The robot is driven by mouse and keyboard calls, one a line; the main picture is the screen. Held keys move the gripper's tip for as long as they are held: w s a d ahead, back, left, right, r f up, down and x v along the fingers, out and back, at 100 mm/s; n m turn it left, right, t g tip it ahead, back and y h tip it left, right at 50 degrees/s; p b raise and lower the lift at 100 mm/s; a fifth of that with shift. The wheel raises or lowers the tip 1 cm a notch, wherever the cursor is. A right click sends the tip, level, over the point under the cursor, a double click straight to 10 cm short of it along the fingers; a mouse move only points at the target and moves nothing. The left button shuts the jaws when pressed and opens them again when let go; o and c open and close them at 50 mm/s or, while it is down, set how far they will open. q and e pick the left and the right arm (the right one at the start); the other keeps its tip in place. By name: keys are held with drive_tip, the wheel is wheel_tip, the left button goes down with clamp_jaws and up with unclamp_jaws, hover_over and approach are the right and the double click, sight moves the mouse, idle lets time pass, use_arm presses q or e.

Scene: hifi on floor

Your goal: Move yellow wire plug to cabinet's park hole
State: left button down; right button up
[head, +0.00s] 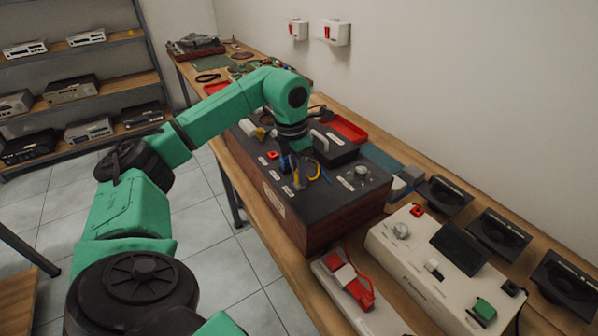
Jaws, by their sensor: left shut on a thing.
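The cabinet (326,207) is a long box with a dark top and reddish wooden sides, standing on the bench in the middle of the head view. My left arm reaches over it from the left, and my left gripper (297,176) points down, close to the cabinet's top. The gripper is shut on the yellow wire plug, which is mostly hidden by the fingers. The yellow wire (315,169) curves beside the fingers on their right. Small white labels mark the top, but the park hole cannot be made out. My right gripper is not in view.
A beige device (413,262) with a dark screen and knobs stands nearer on the bench. A red clip-like part (352,283) lies on a pale base beside it. Black speakers (498,232) line the wall. A red tray (347,128) is behind the cabinet. Shelves (100,85) stand far left.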

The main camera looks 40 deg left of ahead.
use_arm(q)
drive_tip(key=c, duration=0.6)
unclamp_jaws()
drive_tip(key=shift+c, duration=0.2)
drive_tip(key=shift+r, duration=0.1)
wheel_tip(320, 180, up, 19)
drive_tip(key=s+p, duration=0.1)
drive_tip(key=p, duration=0.8)
drive_tip(key=shift+s+a+r, duration=0.15)
drive_tip(key=shift+s+a, duration=0.1)
drive_tip(key=shift+s, duration=0.1)
